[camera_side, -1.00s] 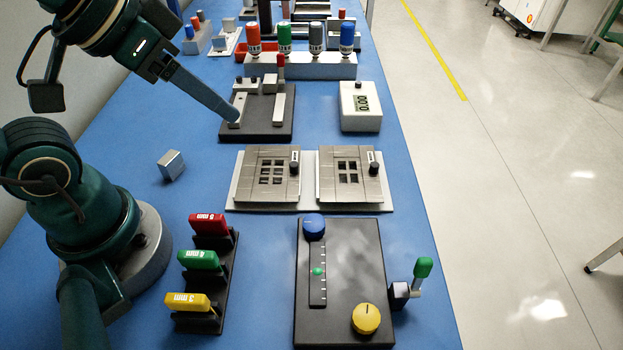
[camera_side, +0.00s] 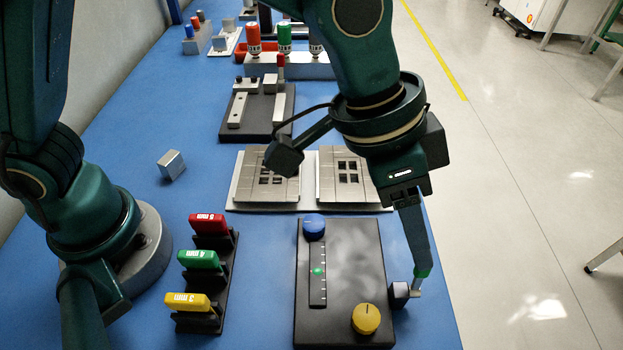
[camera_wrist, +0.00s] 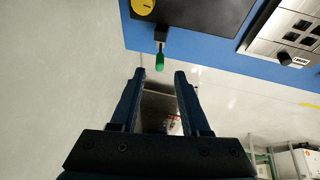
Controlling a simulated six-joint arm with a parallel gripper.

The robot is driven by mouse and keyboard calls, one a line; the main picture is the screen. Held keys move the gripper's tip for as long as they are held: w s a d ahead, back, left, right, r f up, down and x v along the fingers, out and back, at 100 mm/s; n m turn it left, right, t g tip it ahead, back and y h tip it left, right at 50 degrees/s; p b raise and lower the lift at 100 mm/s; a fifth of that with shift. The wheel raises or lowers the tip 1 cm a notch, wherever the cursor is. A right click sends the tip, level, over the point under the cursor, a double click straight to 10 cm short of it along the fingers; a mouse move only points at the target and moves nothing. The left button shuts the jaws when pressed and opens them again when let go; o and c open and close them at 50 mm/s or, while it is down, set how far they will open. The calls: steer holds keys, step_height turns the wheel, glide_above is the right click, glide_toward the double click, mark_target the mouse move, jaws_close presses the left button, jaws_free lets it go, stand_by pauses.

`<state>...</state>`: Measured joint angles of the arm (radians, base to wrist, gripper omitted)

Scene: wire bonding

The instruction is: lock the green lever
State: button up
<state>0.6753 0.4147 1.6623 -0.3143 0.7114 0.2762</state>
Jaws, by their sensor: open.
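The green lever sticks out from a black block (camera_side: 400,293) on the right side of a black panel (camera_side: 340,250). In the side view my gripper (camera_side: 421,266) is right at the lever and covers most of it; only a little green (camera_side: 423,272) shows. In the wrist view the green handle (camera_wrist: 159,62) lies just beyond the gap between the fingertips of my gripper (camera_wrist: 160,73). The fingers are apart with nothing held between them. I cannot tell whether a finger touches the lever.
Red, green and yellow blocks in a black rack (camera_side: 226,275) stand to the left. The table edge is close on the lever's right.

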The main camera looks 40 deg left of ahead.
mark_target(420, 276)
steer(key=shift+x, duration=2.4)
jaws_close()
